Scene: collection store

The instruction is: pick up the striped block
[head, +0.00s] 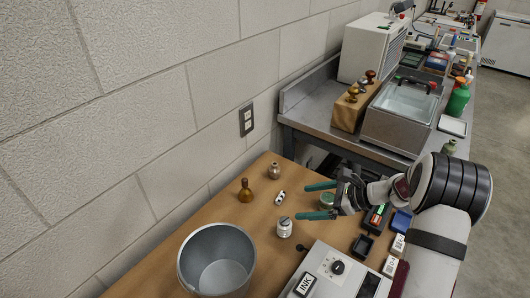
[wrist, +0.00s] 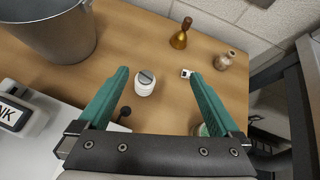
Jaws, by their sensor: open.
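A small white block with dark markings, the striped block (head: 280,198), lies on the wooden table beside a brass bell-shaped item (head: 245,191). In the wrist view the block (wrist: 187,73) shows just inside the right fingertip, partly covered by it. My gripper (head: 301,202) is open with teal fingers, nothing held, and sits to the right of the block in the head view. In the wrist view the gripper (wrist: 158,74) points towards the block, which appears beyond the fingertips. The fingers seem apart from the table.
A white jar with a grey lid (head: 285,228) stands close to the block and shows between the fingers in the wrist view. A small brownish jar (head: 275,171) stands behind.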

